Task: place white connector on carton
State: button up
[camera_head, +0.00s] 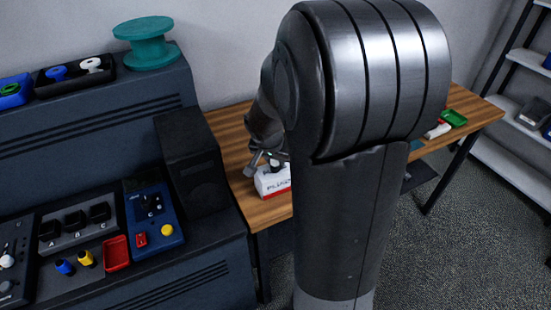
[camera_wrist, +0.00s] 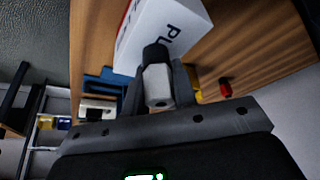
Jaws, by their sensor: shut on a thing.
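The carton (camera_head: 272,182) is a white box with red trim and dark lettering, standing on the wooden table; it also shows in the wrist view (camera_wrist: 185,32). My gripper (camera_head: 264,160) is just above the carton, partly hidden by my arm in the head view. In the wrist view my gripper (camera_wrist: 158,88) is shut on the white connector (camera_wrist: 157,92), a pale block with a black end. The black end overlaps the lettered face of the carton; I cannot tell whether they touch. The connector is not clear in the head view.
On the left stands a dark console with a teal spool (camera_head: 148,43), a red tray (camera_head: 116,253) and a blue panel (camera_head: 153,217). A black box (camera_head: 192,165) is close to the table's left edge.

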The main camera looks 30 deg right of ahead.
jog(key=o, duration=1)
jog(key=shift+r, duration=0.45)
jog(key=v, duration=1.1)
jog(key=s+a+r+n+t+y, duration=0.1)
jog(key=s+a+n, duration=0.3)
jog(key=s, duration=0.4)
jog(key=s+a+r+n+t+y, duration=0.1)
jog(key=s+a+r+n+y, duration=0.1)
jog(key=s+a+n, duration=0.3)
jog(key=s+a+r, duration=0.1)
jog(key=s, duration=0.2)
jog(key=shift+s+a+r, duration=0.2)
jog(key=shift+o, duration=0.2)
